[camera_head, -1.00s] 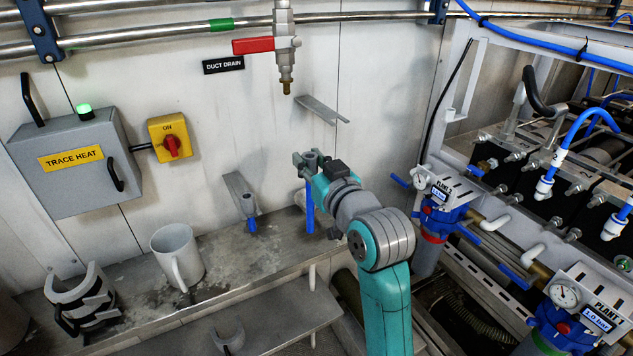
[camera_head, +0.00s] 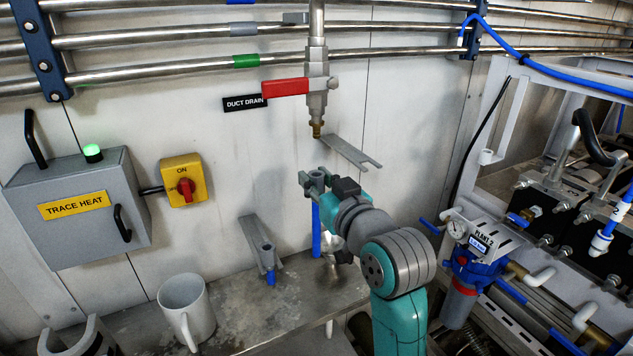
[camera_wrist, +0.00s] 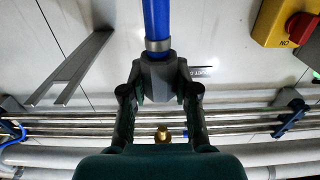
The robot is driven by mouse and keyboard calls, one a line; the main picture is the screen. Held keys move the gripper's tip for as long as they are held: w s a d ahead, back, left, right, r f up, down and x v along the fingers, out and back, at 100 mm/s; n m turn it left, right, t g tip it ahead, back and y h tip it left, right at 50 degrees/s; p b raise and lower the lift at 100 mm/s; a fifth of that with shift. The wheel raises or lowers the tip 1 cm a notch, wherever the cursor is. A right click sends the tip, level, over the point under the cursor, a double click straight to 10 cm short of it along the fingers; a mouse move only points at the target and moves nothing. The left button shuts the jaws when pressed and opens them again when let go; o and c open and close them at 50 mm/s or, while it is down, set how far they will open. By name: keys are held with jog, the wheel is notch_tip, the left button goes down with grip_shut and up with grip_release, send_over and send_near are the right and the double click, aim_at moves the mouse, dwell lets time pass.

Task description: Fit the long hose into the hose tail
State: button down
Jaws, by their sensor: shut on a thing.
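The long blue hose (camera_head: 316,230) hangs upright from my gripper (camera_head: 314,184), which is shut on the grey collar at its upper end. In the wrist view the blue hose (camera_wrist: 155,18) runs out of the collar (camera_wrist: 160,80), with a metal band near it. The brass hose tail (camera_head: 316,130) points down from the duct drain valve (camera_head: 317,95). In the head view my gripper is below the tail, with a visible gap. The brass tail also shows in the wrist view (camera_wrist: 163,134), between my fingers. The hose's upper opening is hidden by the collar.
A forked bracket (camera_head: 350,153) juts from the wall right of the tail. A red valve handle (camera_head: 286,87) points left. A second bracket (camera_head: 259,240) holds a short blue piece. A mug (camera_head: 188,310) stands on the bench; plant filters (camera_head: 463,285) stand right.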

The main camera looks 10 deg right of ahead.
aim_at(318, 135)
jog(key=shift+r, duration=2.7)
jog(key=shift+r, duration=1.9)
jog(key=c, duration=0.8)
grip_release()
jog(key=shift+f, duration=0.1)
jog(key=shift+v, duration=3.8)
